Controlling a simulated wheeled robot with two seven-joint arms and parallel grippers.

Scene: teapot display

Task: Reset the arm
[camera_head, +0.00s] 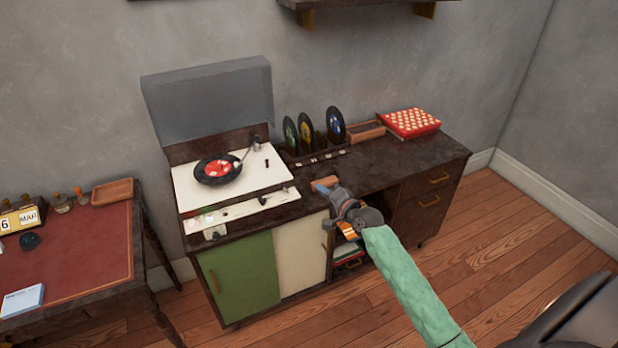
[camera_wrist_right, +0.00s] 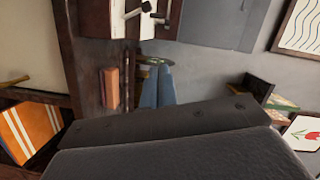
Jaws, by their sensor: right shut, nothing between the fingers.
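My right gripper (camera_head: 337,197) is shut and empty. It is over the front edge of the dark record cabinet (camera_head: 395,176), at the end of my green-sleeved right arm. A small orange-brown block (camera_head: 325,183) lies on the cabinet top just beyond the gripper in the head view. The block also shows in the right wrist view (camera_wrist_right: 112,86), apart from the gripper. My left gripper is not in view.
A turntable (camera_head: 264,184) with an open grey lid (camera_head: 210,100) stands on the cabinet's left. Several upright records (camera_head: 335,124), a wooden tray (camera_head: 367,132) and a red patterned box (camera_head: 412,122) stand behind. A red-topped desk (camera_head: 90,245) is at left.

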